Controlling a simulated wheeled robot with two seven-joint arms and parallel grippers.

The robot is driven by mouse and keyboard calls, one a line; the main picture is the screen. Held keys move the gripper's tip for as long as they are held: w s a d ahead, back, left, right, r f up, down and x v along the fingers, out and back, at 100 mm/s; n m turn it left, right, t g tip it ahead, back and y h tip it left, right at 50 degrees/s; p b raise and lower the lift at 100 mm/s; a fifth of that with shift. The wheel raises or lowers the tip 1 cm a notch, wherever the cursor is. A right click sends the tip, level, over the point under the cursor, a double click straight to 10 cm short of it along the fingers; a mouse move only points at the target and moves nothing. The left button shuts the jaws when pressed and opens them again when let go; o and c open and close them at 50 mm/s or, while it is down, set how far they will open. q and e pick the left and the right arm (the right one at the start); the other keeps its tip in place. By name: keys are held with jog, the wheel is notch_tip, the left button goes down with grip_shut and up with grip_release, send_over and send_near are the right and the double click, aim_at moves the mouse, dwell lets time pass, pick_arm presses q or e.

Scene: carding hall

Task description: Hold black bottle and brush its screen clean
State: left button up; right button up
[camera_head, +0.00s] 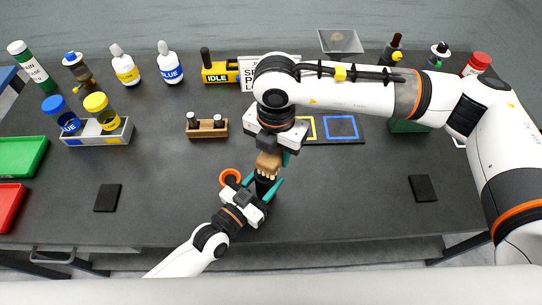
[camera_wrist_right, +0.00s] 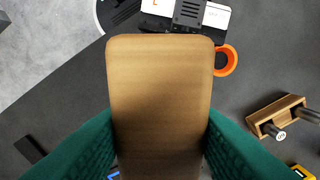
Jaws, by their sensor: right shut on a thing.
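My right gripper (camera_head: 272,150) reaches down from above and is shut on a wooden brush (camera_head: 268,163) with pale bristles pointing down. In the right wrist view the brush's wooden block (camera_wrist_right: 160,100) fills the space between the teal fingers and hides what lies under it. My left gripper (camera_head: 262,188) comes from the lower left, its teal fingers on both sides of the black bottle (camera_head: 263,185). The bristles are right at the bottle's top; whether they touch is hard to tell. The bottle's screen is not clearly visible.
An orange ring (camera_head: 230,177) lies beside my left gripper. A wooden holder (camera_head: 207,127) with dark pegs stands behind. Bottles line the back; a white tray (camera_head: 116,137) holds blue- and yellow-capped jars. Green (camera_head: 20,158) and red (camera_head: 8,203) bins sit left. The front right is mostly clear.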

jog(key=shift+r, duration=2.7)
pick_arm(q)
jog(key=o, duration=1.5)
jog(key=shift+c, duration=0.2)
jog(key=v, duration=1.2)
pick_arm(e)
jog(key=shift+f, duration=0.1)
